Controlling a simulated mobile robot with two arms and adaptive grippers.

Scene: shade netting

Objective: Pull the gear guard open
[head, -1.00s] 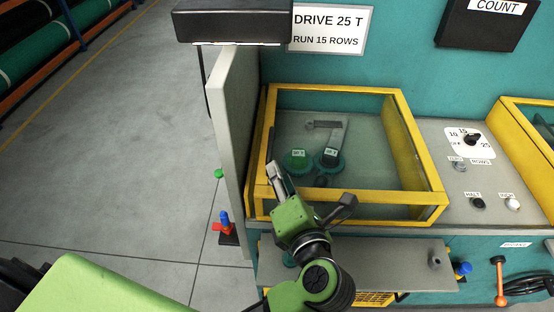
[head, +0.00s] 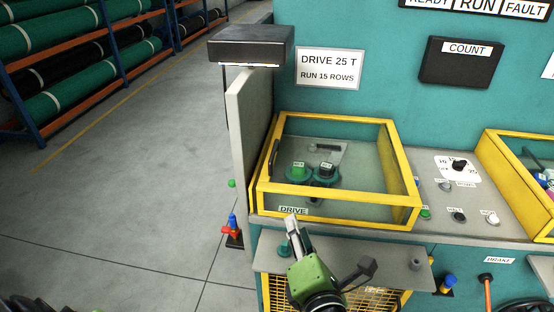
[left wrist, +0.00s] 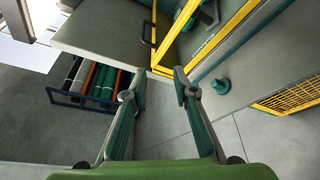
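The gear guard (head: 340,217) is a yellow-framed box with clear panels, labelled DRIVE, on the teal machine's grey deck. It looks closed over the gears. Green gears (head: 299,174) show inside it. A dark handle (head: 274,158) is on its left side; in the left wrist view the handle (left wrist: 149,34) lies beyond the fingers, at the guard's edge. My left gripper (head: 329,246) is in front of the guard's front edge, near the deck's front. Its fingers (left wrist: 158,84) are spread, with nothing between them. My right gripper is in neither view.
A grey upright panel (head: 250,135) stands left of the guard, below a dark lamp box (head: 250,45). A grey shelf (head: 400,257) juts out below the deck. Knobs and buttons (head: 459,216) are to the right. Open floor (head: 130,190) lies at left.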

